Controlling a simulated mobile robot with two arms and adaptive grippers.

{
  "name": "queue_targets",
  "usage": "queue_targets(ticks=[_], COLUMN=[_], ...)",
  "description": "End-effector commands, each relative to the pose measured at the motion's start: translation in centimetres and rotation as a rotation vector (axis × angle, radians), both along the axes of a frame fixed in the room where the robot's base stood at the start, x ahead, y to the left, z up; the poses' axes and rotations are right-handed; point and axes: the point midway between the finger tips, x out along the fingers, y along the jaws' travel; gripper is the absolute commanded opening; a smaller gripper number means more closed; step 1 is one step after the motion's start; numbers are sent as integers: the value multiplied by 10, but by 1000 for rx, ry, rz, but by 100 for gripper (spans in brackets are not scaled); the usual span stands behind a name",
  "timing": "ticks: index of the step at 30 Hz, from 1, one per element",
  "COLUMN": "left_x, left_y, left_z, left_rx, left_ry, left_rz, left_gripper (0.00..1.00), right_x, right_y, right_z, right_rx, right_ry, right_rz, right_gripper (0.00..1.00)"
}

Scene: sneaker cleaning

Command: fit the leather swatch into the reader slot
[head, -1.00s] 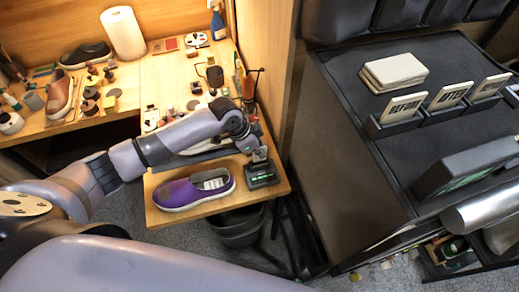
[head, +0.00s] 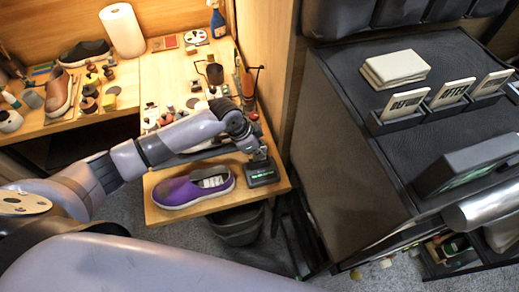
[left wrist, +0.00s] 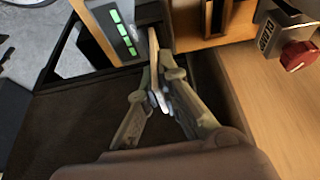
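The reader (head: 262,175) is a small black box with a green-lit display, at the front right corner of the wooden bench. In the left wrist view its grey face with green bars (left wrist: 122,32) is at the top left. My left gripper (head: 259,156) is just above and behind the reader. In the left wrist view its fingers (left wrist: 158,82) are closed on a thin tan piece, the leather swatch (left wrist: 154,52). The swatch's far end is close beside the reader. The slot is hidden, so I cannot tell whether the swatch is in it. My right gripper is not in view.
A purple slip-on shoe (head: 180,192) lies left of the reader. Small tools and bottles crowd the bench behind. A dark bin (head: 238,225) stands under the front edge. A dark cabinet (head: 340,165) with card holders stands to the right. A red knob (left wrist: 299,55) is at the wrist view's right.

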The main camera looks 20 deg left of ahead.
Motion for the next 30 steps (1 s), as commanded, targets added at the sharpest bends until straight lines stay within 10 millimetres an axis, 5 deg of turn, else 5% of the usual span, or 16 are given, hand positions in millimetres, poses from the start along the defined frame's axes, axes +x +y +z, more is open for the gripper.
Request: queue_targets(ticks=[27,30], left_x=[0,0], left_y=[0,0], left_z=[-24,-23], left_rx=[0,0], left_ry=[0,0], left_rz=[0,-1], left_gripper=[0,10], right_x=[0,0], right_y=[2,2], right_z=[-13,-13], right_rx=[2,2], right_ry=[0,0], right_rz=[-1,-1], right_gripper=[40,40])
